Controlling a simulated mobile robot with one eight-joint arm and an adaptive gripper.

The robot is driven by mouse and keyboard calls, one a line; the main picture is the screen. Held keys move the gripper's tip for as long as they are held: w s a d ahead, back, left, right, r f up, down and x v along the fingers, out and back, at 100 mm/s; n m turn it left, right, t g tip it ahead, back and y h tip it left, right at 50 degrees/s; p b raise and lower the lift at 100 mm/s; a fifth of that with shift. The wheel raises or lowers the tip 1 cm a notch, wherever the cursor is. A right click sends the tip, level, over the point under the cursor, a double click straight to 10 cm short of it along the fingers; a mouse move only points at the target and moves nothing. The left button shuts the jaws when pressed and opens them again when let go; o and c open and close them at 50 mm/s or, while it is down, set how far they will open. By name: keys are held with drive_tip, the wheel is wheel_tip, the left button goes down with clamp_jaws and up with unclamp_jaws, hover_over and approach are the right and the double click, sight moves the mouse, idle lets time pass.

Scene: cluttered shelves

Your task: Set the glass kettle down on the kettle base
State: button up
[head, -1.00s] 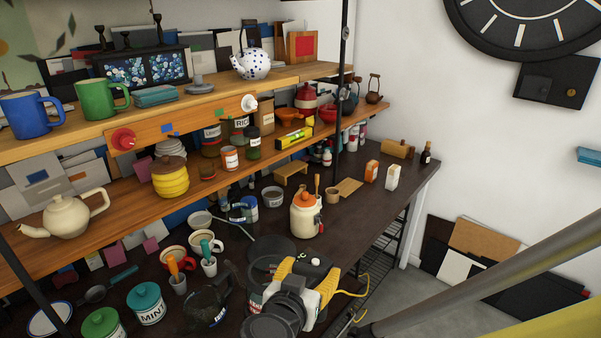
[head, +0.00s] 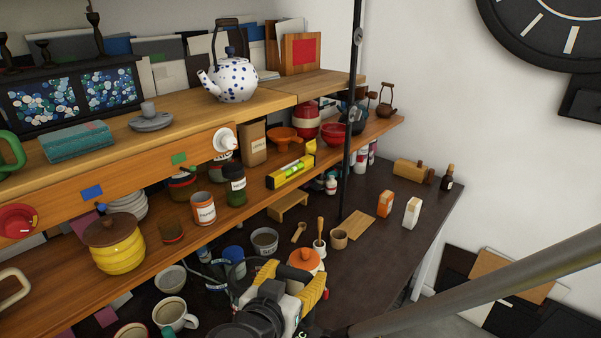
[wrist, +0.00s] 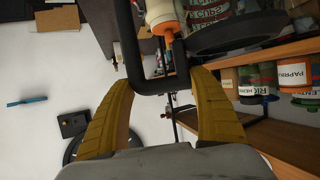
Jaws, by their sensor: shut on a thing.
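My gripper (head: 292,275) is at the bottom middle of the head view, low in front of the shelves. In the wrist view its two yellow fingers (wrist: 165,105) are closed about the black handle (wrist: 128,50) of the glass kettle. A dark ring-shaped part of the kettle (wrist: 238,34) shows beyond the handle at the upper right. In the head view the kettle is mostly hidden by my gripper; a dark edge shows to its left. I cannot make out the kettle base in either view now.
A cream jar with an orange lid (head: 305,258) is close behind my gripper. The wooden shelf (head: 150,252) overhangs the left. The dark counter (head: 385,245) is mostly clear at right.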

drive_tip(key=shift+w, duration=0.55)
drive_tip(key=shift+s+f+b, duration=0.25)
drive_tip(key=shift+f+b, duration=0.5)
drive_tip(key=shift+w+f+b, duration=0.1)
drive_tip(key=shift+f+b, duration=2)
drive_tip(key=shift+f, duration=0.5)
drive_tip(key=shift+f+b, duration=0.5)
drive_tip(key=o, duration=1.5)
